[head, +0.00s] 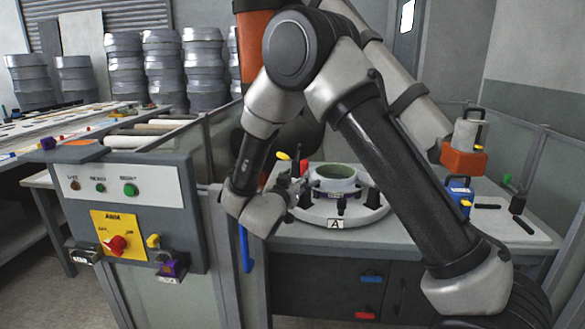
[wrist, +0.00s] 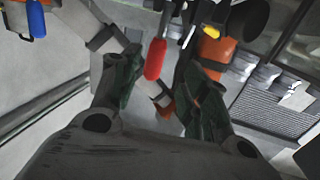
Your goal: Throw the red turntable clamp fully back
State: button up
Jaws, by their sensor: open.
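The red turntable clamp handle (head: 304,167) stands up at the left side of the round turntable (head: 312,213), beside the pale ring mould (head: 335,181). In the wrist view the red handle (wrist: 155,58) lies between the two fingers of my gripper (wrist: 158,72), nearer the left finger. The fingers are apart, and a gap shows on both sides of the handle. In the head view my gripper (head: 293,188) is low at the turntable's left edge, partly hidden by my own wrist. The clamp's base is hidden there.
A yellow handle (head: 283,156) stands close to the red one. A blue door handle (head: 245,248) hangs below my wrist.

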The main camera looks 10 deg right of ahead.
aim_at(303, 169)
jog(key=x, duration=0.2)
jog(key=r+x, duration=0.1)
jog(key=x, duration=0.5)
jog(key=shift+s+d+r, duration=0.15)
jog(key=shift+d+r, duration=0.05)
jog(key=shift+d, duration=0.05)
grip_shut()
